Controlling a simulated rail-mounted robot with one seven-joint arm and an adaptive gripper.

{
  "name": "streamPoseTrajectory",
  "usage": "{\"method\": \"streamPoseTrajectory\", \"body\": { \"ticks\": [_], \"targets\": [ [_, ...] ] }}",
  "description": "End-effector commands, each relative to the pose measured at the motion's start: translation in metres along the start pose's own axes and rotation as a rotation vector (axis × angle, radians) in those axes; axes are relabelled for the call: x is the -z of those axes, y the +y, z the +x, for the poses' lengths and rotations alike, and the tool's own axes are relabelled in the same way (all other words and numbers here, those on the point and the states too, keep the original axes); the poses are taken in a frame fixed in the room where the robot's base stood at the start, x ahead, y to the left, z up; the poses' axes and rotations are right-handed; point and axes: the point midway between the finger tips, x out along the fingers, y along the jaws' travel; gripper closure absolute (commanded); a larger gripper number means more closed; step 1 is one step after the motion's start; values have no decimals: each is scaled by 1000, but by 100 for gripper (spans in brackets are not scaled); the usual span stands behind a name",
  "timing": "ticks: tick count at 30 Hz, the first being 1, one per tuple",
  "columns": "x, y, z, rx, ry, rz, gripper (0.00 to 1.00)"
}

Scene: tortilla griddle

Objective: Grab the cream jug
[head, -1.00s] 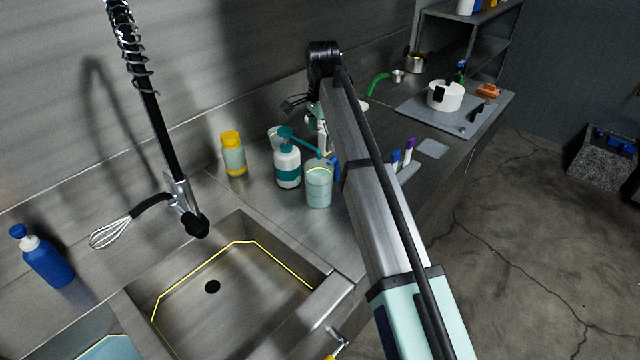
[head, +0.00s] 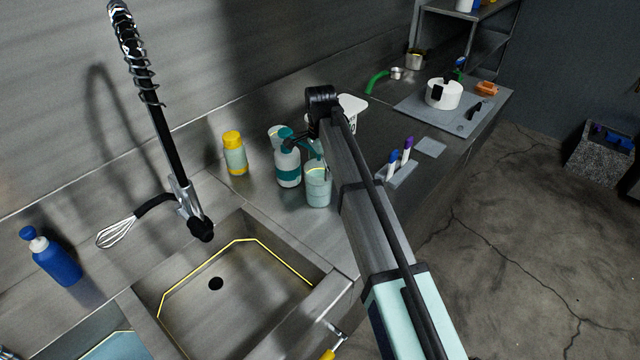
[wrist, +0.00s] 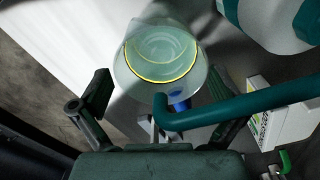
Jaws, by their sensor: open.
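No thing in view is plainly marked as the cream jug, and I cannot tell which vessel it is. A pale translucent cup (head: 318,187) stands on the steel counter beside a white and teal pump bottle (head: 287,165). In the wrist view, a round translucent vessel with a yellow ring (wrist: 162,55), seemingly this cup, lies beyond my gripper (wrist: 160,112). My gripper is open, with its fingers apart and nothing held. The bottle's teal spout (wrist: 240,107) crosses in front of the right finger and partly hides it.
A white tub (head: 352,108) is behind my wrist. The sink (head: 240,285) lies in front.

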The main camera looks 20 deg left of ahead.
Motion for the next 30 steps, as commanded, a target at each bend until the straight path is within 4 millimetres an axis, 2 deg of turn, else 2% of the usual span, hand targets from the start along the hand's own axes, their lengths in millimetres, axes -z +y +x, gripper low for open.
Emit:
{"method": "streamPoseTrajectory", "body": {
  "ticks": [5,6,11,12,13,23,30],
  "targets": [
    [0,0,1,0,0,0,0],
    [0,0,1,0,0,0,4],
    [0,0,1,0,0,0,60],
    [0,0,1,0,0,0,74],
    [0,0,1,0,0,0,82],
    [0,0,-1,0,0,0,82],
    [2,0,-10,0,0,2,82]
  ]
}}
